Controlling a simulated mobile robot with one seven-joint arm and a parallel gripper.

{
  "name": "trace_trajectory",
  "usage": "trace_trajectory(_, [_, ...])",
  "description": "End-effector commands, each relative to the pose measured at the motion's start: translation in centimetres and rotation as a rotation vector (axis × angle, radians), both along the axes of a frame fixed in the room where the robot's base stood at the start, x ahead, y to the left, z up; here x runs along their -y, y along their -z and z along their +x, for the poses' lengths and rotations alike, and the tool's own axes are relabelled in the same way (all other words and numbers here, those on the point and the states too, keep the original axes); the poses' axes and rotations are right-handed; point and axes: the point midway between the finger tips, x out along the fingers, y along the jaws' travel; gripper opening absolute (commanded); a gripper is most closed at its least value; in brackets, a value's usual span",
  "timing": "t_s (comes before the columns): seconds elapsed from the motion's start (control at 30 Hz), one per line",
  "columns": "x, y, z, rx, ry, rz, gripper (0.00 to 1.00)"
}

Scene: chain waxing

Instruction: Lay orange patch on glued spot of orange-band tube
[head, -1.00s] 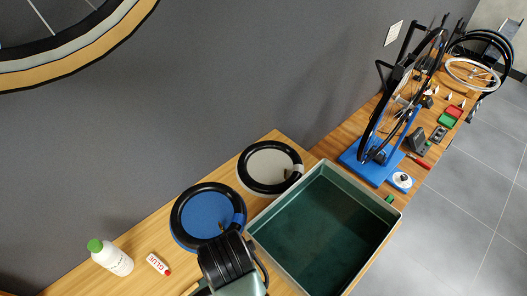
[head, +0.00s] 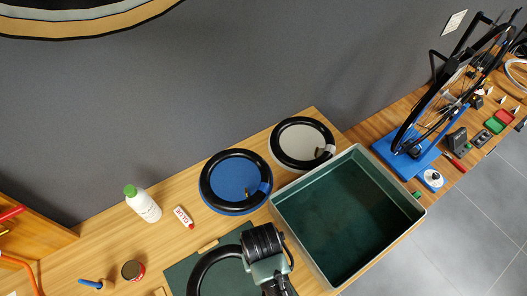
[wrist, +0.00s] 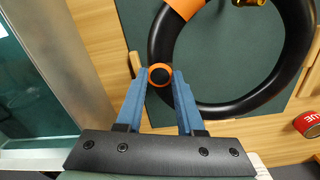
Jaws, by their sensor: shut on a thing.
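My gripper (wrist: 161,80) is shut on the orange patch (wrist: 160,66), a small disc with an orange rim and black middle, held between the blue fingertips. The orange-band tube (wrist: 224,111) is a black ring on a dark green mat; its orange band (wrist: 185,7) shows at the top of the wrist view. The patch overlaps the tube's left side in that view; I cannot tell how high above it is. I cannot make out the glued spot. In the head view, part of the tube (head: 194,279) shows left of my arm, which hides the fingertips and patch.
A green-walled bin (head: 419,214) stands right of the mat (head: 178,273). Blue (head: 237,180) and white (head: 300,142) discs with black tubes lie behind. A white bottle (head: 146,207), glue tube (head: 183,217) and red can (head: 133,270) stand to the left.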

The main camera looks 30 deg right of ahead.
Motion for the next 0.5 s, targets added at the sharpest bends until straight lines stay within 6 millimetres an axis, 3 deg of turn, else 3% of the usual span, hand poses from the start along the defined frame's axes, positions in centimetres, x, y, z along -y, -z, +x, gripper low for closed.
trace_trajectory(0.5, [0.0, 1.6, -0.2, -0.005, 0.0, 0.0, 0.0])
